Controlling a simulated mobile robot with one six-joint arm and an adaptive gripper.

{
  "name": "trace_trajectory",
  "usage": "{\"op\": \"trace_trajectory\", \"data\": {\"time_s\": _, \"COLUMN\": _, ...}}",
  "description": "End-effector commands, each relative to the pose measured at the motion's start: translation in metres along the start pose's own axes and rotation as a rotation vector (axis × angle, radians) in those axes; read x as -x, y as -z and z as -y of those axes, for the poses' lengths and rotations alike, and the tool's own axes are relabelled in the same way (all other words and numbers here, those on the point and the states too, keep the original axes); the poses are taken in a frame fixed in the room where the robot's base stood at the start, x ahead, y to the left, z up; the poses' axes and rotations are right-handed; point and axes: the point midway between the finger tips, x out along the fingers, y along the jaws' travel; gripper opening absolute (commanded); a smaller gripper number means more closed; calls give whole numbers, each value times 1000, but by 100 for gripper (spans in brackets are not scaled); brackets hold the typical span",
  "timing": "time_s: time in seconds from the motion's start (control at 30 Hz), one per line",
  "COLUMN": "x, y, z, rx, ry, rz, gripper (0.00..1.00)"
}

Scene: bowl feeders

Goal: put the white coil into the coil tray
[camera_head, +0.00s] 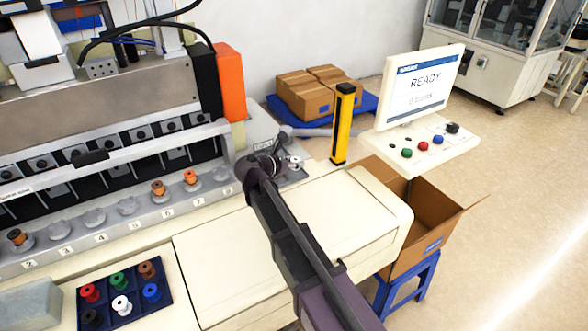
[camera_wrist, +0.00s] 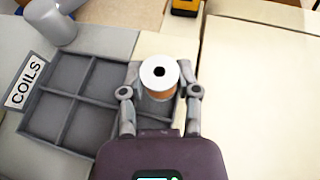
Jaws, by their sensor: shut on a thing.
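My gripper (camera_wrist: 160,92) is shut on a coil (camera_wrist: 159,76) with a white flange and a copper-coloured winding; the coil also shows at the gripper's tip in the head view (camera_head: 295,162). The coil stands upright between the fingers. The grey coil tray (camera_wrist: 86,98), labelled "COILS", has several square compartments, and those in clear view are empty. The held coil is at the tray's right side, where coil and fingers hide part of it. I cannot tell whether the coil touches the tray. In the head view my arm hides much of the tray (camera_head: 297,177).
A dark blue tray (camera_head: 104,297) of coloured spools, one white (camera_head: 122,305), sits at the lower left. A yellow post (camera_head: 342,124) and a "READY" screen panel (camera_head: 421,86) stand beyond the tray. The cream worktop (camera_head: 330,215) is clear. An open cardboard box (camera_head: 420,250) stands right.

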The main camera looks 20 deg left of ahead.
Motion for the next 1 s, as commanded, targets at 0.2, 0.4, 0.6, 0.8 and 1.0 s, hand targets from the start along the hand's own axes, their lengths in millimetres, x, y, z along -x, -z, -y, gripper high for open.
{"op": "trace_trajectory", "data": {"time_s": 0.2, "x": -5, "y": -1, "z": -10, "rx": 0, "ry": 0, "rz": 0, "gripper": 10}}
{"op": "trace_trajectory", "data": {"time_s": 0.4, "x": -13, "y": 14, "z": -12, "rx": 0, "ry": 0, "rz": 0, "gripper": 10}}
{"op": "trace_trajectory", "data": {"time_s": 0.6, "x": -18, "y": 28, "z": -12, "rx": 0, "ry": -1, "rz": 0, "gripper": 10}}
{"op": "trace_trajectory", "data": {"time_s": 0.8, "x": -20, "y": 32, "z": -12, "rx": 0, "ry": -1, "rz": 0, "gripper": 10}}
{"op": "trace_trajectory", "data": {"time_s": 1.0, "x": -19, "y": 31, "z": -12, "rx": 0, "ry": -1, "rz": 0, "gripper": 10}}
